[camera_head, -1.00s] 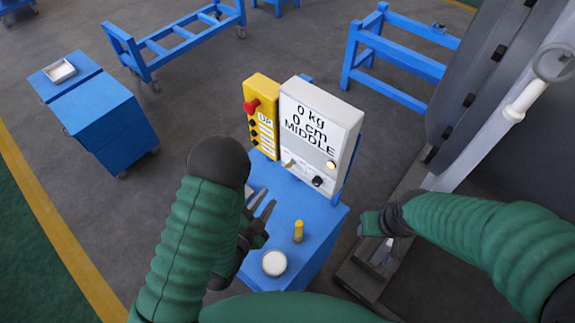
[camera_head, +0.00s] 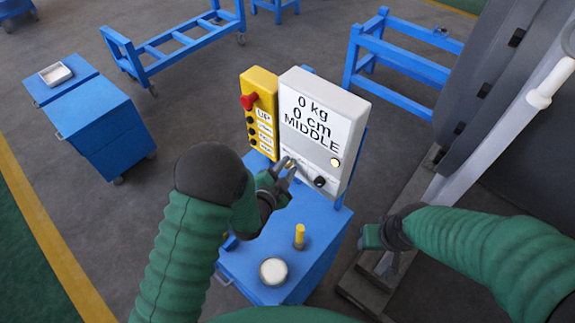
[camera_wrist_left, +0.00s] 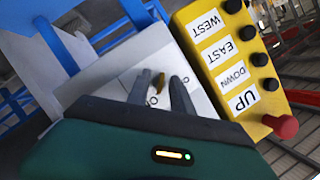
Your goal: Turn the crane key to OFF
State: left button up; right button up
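The crane key (camera_wrist_left: 158,83) is a small brass-coloured key on the lower front of the white control box (camera_head: 340,100). In the left wrist view it sits between the two dark fingertips of my left gripper (camera_wrist_left: 160,85). The fingers stand apart on either side of it, and I see gaps. In the head view my left gripper (camera_head: 285,168) is at the key's place on the box and partly hides it.
A yellow button box (camera_head: 259,105) with a red knob stands left of the white box. The blue cart top (camera_head: 325,222) under them holds a yellow-topped cylinder (camera_head: 299,236) and a white round container (camera_head: 273,271). A grey beam (camera_head: 480,150) stands at the right.

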pick_arm(q)
jog(key=shift+s, duration=0.1)
grip_shut()
